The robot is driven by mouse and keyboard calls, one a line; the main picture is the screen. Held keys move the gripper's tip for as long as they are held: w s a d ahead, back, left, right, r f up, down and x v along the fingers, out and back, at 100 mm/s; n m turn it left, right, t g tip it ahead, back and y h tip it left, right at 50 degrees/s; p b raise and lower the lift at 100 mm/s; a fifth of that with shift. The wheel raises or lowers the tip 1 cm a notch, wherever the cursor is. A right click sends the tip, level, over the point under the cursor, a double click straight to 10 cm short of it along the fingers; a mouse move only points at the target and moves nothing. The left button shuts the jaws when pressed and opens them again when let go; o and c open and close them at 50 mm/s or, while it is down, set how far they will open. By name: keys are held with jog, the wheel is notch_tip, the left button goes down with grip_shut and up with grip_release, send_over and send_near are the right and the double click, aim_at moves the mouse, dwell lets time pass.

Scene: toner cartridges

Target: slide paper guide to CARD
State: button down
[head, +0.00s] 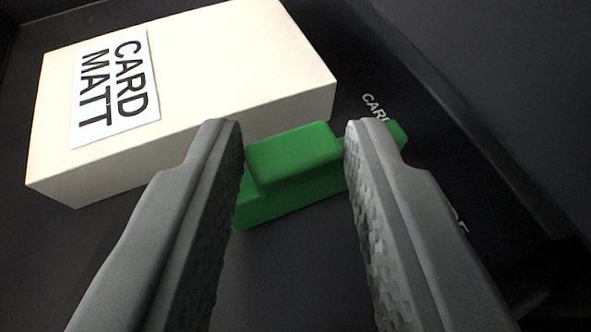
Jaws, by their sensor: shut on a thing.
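The green paper guide (290,152) lies in a dark tray (285,285) in the head view. My gripper (290,150) is shut on the raised block of the guide, one finger at each end of it. The guide's lower bar shows at left below the block and as a small green end beyond the right finger. A white printed mark (375,107) reading "CAR", its end hidden by the finger, sits just beyond the guide's right end.
A cream block (200,80) labelled "CARD MATT" lies just behind the guide; I cannot tell whether they touch. Another white mark (461,222), mostly hidden, lies right of my right finger. Dark tray walls rise at right. The floor in front is clear.

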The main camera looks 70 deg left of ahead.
jog(key=c, duration=1.1)
grip_release()
jog(key=v, duration=1.7)
jog(key=shift+s+d+r, duration=0.1)
jog(key=shift+s+r, duration=0.05)
jog(key=shift+s, duration=0.05)
